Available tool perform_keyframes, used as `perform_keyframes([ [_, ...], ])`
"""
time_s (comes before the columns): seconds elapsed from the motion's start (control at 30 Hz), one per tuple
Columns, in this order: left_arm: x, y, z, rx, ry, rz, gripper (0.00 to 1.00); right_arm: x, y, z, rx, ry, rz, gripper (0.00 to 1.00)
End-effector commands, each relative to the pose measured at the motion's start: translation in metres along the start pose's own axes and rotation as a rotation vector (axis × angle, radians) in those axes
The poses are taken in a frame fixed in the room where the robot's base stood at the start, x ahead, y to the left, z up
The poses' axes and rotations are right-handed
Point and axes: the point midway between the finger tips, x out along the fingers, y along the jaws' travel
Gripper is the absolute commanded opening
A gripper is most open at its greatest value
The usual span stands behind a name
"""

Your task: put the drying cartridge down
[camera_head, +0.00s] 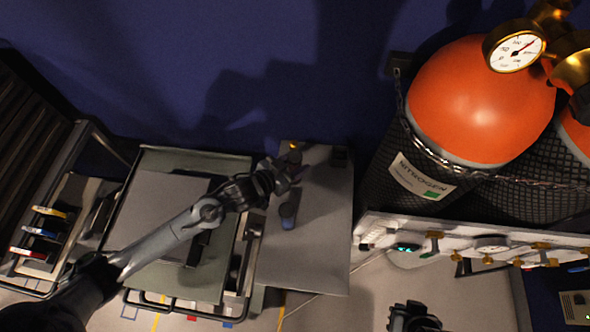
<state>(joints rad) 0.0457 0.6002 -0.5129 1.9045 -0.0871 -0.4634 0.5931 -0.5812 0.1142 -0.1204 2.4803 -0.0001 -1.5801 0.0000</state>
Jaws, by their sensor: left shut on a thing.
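The drying cartridge (288,212) appears as a small dark cylinder with a blue end, over the grey tabletop (318,245) right of the cart. My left gripper (290,174) reaches in from the left over this tabletop and is shut on the cartridge. The fingers are dark and small, so the exact grip is hard to see. I cannot tell whether the cartridge touches the tabletop. A dark part at the bottom edge looks like my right gripper (412,318); its jaws cannot be made out.
A small gold-topped item (293,147) is at the tabletop's back edge. A green-grey cart (150,157) stands under my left arm. A chained nitrogen cylinder (478,105) and a white valve panel (465,232) stand to the right. The front of the tabletop is clear.

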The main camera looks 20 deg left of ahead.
Motion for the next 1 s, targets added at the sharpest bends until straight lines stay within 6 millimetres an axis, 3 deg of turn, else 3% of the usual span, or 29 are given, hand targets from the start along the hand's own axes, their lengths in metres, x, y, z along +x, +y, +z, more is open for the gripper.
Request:
perform_keyframes([
  [0.23,0.011,0.000,0.028,-0.002,0.000,-0.001,0.11,0.007,0.000,0.002,0.000,0.000,0.000,0.00],
  [0.67,0.013,0.000,0.032,-0.001,0.000,-0.001,0.11,0.008,0.002,0.003,-0.010,-0.001,0.008,0.00],
  [0.7,0.013,0.000,0.033,-0.001,-0.001,-0.001,0.51,0.008,0.002,0.003,-0.010,-0.001,0.008,0.00],
  [0.87,0.013,0.000,0.033,0.000,-0.001,-0.001,0.73,0.008,0.002,0.003,-0.009,-0.001,0.008,0.00],
  [1.0,0.013,0.000,0.033,0.000,-0.001,-0.001,0.73,0.008,0.002,0.003,-0.008,-0.001,0.007,0.00],
])
